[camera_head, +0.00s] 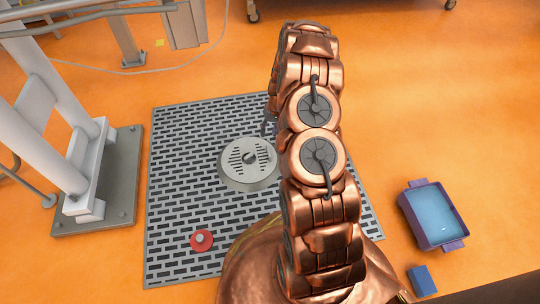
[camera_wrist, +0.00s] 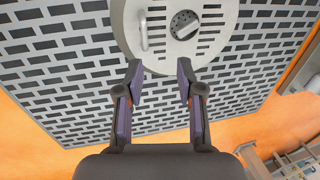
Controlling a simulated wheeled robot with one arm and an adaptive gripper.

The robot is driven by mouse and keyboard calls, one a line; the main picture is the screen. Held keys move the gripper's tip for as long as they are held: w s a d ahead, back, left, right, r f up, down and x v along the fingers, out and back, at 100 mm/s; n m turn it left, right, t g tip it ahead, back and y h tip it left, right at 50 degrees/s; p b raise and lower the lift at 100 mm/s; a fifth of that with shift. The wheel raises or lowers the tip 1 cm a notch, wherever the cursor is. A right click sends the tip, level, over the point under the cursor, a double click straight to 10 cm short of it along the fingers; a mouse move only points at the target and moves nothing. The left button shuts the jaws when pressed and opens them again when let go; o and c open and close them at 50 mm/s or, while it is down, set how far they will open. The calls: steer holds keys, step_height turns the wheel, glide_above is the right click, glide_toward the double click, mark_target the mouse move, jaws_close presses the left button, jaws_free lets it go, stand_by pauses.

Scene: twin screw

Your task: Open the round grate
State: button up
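The round grate (camera_head: 248,160) is a light grey slotted disc set in a large perforated floor panel (camera_head: 185,215). It lies flat in the head view, left of my arm. In the wrist view the grate (camera_wrist: 215,45) is at the top centre, with a bar handle (camera_wrist: 143,30) on its left and a round knob (camera_wrist: 184,25) in its middle. My gripper (camera_wrist: 160,75) is open and empty, its two purple-padded fingers apart below the grate's lower edge in the picture. In the head view my arm hides most of the gripper.
A red round object (camera_head: 202,240) sits on the panel. A purple tub of water (camera_head: 433,215) and a blue block (camera_head: 422,281) are on the orange floor at right. A grey metal stand (camera_head: 100,185) is at left. The floor at upper right is mostly clear.

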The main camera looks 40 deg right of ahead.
steer(key=d+b+x, duration=0.1)
steer(key=x, duration=0.3)
steer(key=b+x, duration=0.2)
steer(key=x, duration=0.1)
steer(key=d+b+x, duration=0.1)
steer(key=x, duration=0.3)
steer(key=shift+s+d+f, duration=0.25)
steer(key=shift+s+f, duration=0.1)
steer(key=shift+f, duration=0.25)
steer(key=shift+c, duration=0.3)
jaws_close()
